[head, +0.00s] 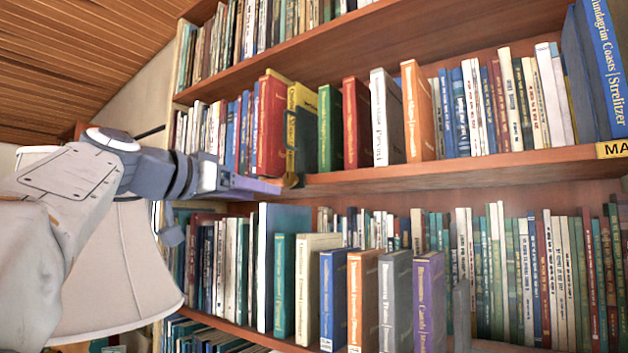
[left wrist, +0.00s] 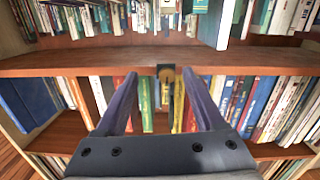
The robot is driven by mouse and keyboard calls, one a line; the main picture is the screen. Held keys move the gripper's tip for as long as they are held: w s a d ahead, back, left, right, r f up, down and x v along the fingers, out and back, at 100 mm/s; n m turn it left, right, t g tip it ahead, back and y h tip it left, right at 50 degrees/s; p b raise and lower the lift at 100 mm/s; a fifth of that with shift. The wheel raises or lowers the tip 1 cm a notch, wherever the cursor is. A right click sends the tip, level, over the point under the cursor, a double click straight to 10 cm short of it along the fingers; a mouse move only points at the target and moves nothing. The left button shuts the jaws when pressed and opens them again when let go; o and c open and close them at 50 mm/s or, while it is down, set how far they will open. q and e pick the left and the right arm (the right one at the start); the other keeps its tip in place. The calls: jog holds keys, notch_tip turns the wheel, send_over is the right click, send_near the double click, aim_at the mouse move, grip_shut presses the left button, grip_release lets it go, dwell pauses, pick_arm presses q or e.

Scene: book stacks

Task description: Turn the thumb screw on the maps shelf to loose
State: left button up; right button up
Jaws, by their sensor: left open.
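The maps shelf (head: 450,170) is a wooden board with a yellow label (head: 612,149) at its right end; only the letters "MA" show. The thumb screw (head: 291,181) is a small brass-coloured knob on a dark mount at the shelf's front edge, below a yellow and dark upright piece. My left gripper (head: 262,186) is just left of the screw in the head view. In the left wrist view the open fingers (left wrist: 160,74) stand on either side of the thumb screw (left wrist: 168,74), with gaps to both; contact is not seen. My right gripper is not in view.
Books stand on the maps shelf, including a red book (head: 271,125) and a green book (head: 330,128) beside the screw. A lower row of books (head: 430,300) projects below. A pale lampshade (head: 120,270) stands by my left arm.

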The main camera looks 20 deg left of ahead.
aim_at(288, 180)
pick_arm(q)
jog(key=shift+m+t, duration=0.3)
jog(key=shift+t, duration=0.2)
jog(key=w+r+p, duration=0.1)
jog(key=w, duration=0.1)
jog(key=w+d+r+p, duration=0.1)
jog(key=w+p, duration=0.1)
jog(key=w, duration=0.1)
jog(key=w+r+p, duration=0.1)
jog(key=w+p, duration=0.1)
jog(key=shift+w+d+r, duration=0.35)
jog(key=shift+d+r, duration=0.05)
jog(key=shift+w+d+f, duration=0.15)
jog(key=shift+w, duration=0.3)
grip_shut()
